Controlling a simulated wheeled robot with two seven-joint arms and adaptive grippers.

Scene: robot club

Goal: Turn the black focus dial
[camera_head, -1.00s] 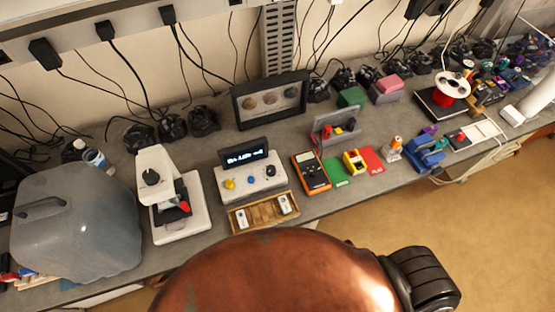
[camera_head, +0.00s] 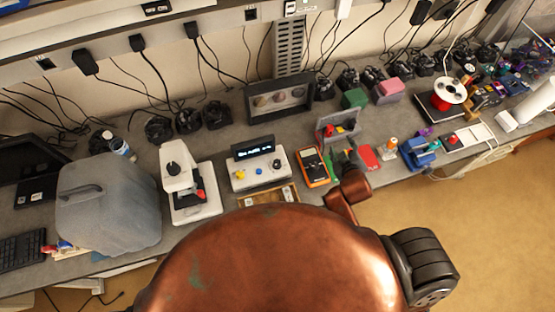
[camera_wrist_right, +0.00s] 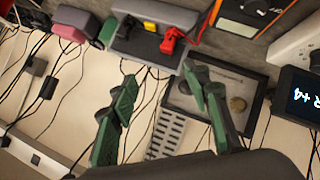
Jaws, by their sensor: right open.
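A black dial (camera_head: 277,164) sits at the right of the front panel of a white control box (camera_head: 250,181), beside a blue and a yellow knob. Another black knob (camera_head: 172,169) is on the side of a white microscope (camera_head: 181,188). I cannot tell by label which is the focus dial. The box's lit display also shows in the right wrist view (camera_wrist_right: 303,97). My right gripper (camera_head: 346,157) is to the right of the box, over the small coloured items, with green fingers apart and empty; it also shows in the right wrist view (camera_wrist_right: 160,75). My left gripper is out of view.
An orange multimeter (camera_head: 314,167) stands between the box and my right gripper. A wooden tray (camera_head: 266,197) lies before the box, partly hidden by my body. A black frame (camera_head: 279,98) stands behind it. A grey covered case (camera_head: 107,205) is at the left.

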